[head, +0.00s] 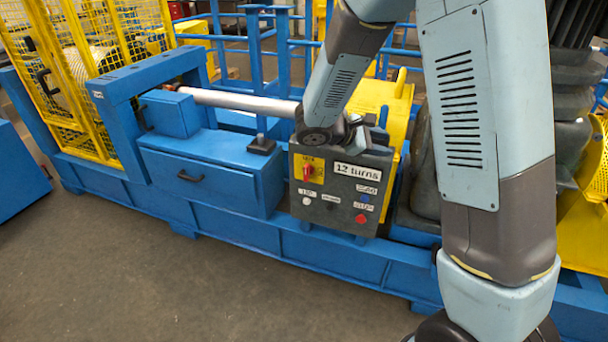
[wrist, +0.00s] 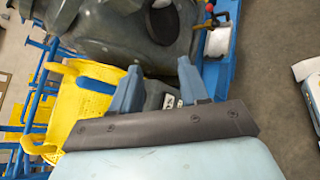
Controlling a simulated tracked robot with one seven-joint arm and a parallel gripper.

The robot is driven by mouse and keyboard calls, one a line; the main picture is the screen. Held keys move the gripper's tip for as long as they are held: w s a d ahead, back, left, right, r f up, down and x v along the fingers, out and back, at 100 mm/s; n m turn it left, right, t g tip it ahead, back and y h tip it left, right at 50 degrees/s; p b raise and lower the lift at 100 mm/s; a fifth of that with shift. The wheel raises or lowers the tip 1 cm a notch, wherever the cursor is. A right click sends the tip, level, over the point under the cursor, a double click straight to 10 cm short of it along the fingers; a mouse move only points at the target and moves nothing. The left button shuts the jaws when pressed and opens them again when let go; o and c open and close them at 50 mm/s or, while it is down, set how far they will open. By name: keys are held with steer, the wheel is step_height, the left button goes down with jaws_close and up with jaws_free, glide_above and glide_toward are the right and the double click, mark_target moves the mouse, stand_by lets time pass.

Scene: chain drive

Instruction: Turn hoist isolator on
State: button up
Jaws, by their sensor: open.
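The hoist isolator (head: 308,171) is a red rotary knob on a yellow plate at the upper left of a dark grey control box (head: 334,230). The knob looks upright, but its marking is too small to read. My gripper (wrist: 158,68) shows in the wrist view with its two blue fingers spread and nothing held between them. A bit of grey casing with a small white label shows between the fingers. In the head view my wrist (head: 345,135) is above and behind the control box's top edge, and the fingers are mostly hidden. The knob does not show in the wrist view.
Below the "12 turns" label (head: 358,172), the box has a white button (head: 306,201), a blue button (head: 364,198) and a red button (head: 360,218). A blue drawer cabinet (head: 205,180) stands to its left. A yellow guard (head: 398,105) is behind. The floor in front is clear.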

steer(key=w+a+f+n+t, duration=0.4)
steer(key=a+f, duration=0.2)
steer(key=n+t+y, duration=0.6)
steer(key=n+t, duration=0.3)
steer(key=n, duration=0.4)
glide_toward(305, 173)
steer(key=x, duration=0.9)
steer(key=shift+w+d, duration=0.15)
steer(key=shift+w, duration=0.2)
steer(key=shift+c, duration=0.3)
jaws_close()
